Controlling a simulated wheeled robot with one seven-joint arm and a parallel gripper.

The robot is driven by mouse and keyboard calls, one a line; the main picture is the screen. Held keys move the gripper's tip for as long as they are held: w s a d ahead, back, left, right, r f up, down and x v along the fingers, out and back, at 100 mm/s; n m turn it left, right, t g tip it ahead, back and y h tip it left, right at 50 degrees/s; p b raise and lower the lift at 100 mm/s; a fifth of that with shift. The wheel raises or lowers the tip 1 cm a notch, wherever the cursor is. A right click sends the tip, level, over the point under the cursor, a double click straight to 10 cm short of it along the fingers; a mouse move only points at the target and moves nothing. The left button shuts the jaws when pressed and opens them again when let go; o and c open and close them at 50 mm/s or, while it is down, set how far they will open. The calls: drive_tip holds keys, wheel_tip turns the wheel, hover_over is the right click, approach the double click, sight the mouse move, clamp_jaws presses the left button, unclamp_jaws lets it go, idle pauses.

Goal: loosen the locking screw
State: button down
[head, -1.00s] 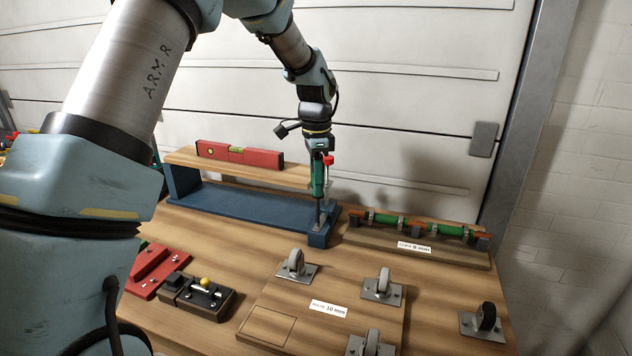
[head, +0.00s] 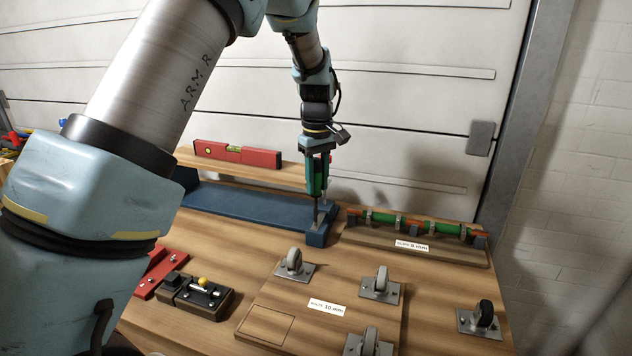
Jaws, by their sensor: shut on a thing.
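My gripper (head: 317,160) is shut on a green-handled tool (head: 313,182) that looks like a screwdriver. The tool points straight down. Its thin shaft ends at a block at the front right corner of a blue metal frame (head: 245,204). No separate locking screw shows; the spot at the tip is small and partly hidden, so I cannot tell whether the tip sits in a screw head.
A red spirit level (head: 237,153) lies on a wooden board behind the frame. Green tubes in clamps (head: 417,229) stand to the right.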

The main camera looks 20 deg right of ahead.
drive_tip(key=shift+s+f+n, duration=0.1)
drive_tip(key=shift+f+n, duration=0.15)
drive_tip(key=shift+n, duration=0.15)
drive_tip(key=shift+r+p, duration=0.4)
drive_tip(key=shift+p, duration=0.1)
drive_tip(key=m, duration=0.4)
drive_tip(key=shift+a+r+m, duration=0.15)
drive_tip(key=shift+m, duration=0.25)
drive_tip(key=m, duration=0.7)
drive_tip(key=shift+w+a, duration=0.15)
drive_tip(key=shift+w, duration=0.05)
drive_tip(key=m, duration=0.6)
drive_tip(key=shift+w+m, duration=0.15)
drive_tip(key=shift+m, duration=0.15)
drive_tip(key=m, duration=0.6)
drive_tip(key=shift+w+m, duration=0.1)
drive_tip(key=shift+m, duration=0.3)
